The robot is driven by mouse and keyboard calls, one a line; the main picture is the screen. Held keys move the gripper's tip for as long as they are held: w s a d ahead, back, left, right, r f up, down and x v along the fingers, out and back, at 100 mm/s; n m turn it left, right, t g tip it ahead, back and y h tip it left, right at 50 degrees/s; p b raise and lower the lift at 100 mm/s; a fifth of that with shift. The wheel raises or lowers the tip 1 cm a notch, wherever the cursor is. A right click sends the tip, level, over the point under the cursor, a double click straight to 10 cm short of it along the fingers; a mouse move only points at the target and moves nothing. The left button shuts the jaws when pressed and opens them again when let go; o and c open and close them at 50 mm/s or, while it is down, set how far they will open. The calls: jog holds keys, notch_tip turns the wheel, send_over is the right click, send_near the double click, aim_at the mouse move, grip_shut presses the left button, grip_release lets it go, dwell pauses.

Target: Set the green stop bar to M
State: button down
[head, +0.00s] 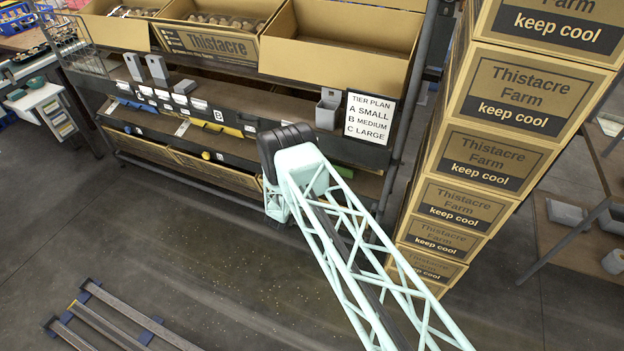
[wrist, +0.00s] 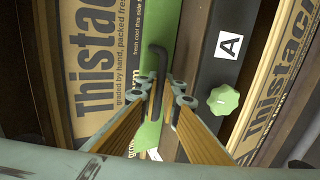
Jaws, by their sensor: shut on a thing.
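The green stop bar (wrist: 187,45) shows in the wrist view as a flat green strip along a dark rail, with a dark bent handle (wrist: 158,62) on it. My gripper (wrist: 167,90) is shut on this handle, its orange-brown fingers coming up from below. A white label (wrist: 154,154) sits low beside the bar, partly covered, and I cannot read it. No M is legible. In the head view my arm hides the gripper and most of the bar; a small green piece (head: 345,172) shows right of the arm.
A pale green knob (wrist: 223,101) and an A label (wrist: 229,46) are just right of the bar. A yellow bar (head: 215,127) and a blue bar (head: 138,106) lie farther left along the rack. Stacked cartons (head: 460,202) stand close right of my arm.

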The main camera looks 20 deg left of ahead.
jog(key=c, duration=2.9)
grip_release()
jog(key=shift+o, duration=0.2)
jog(key=v, duration=1.2)
jog(key=shift+a, duration=0.15)
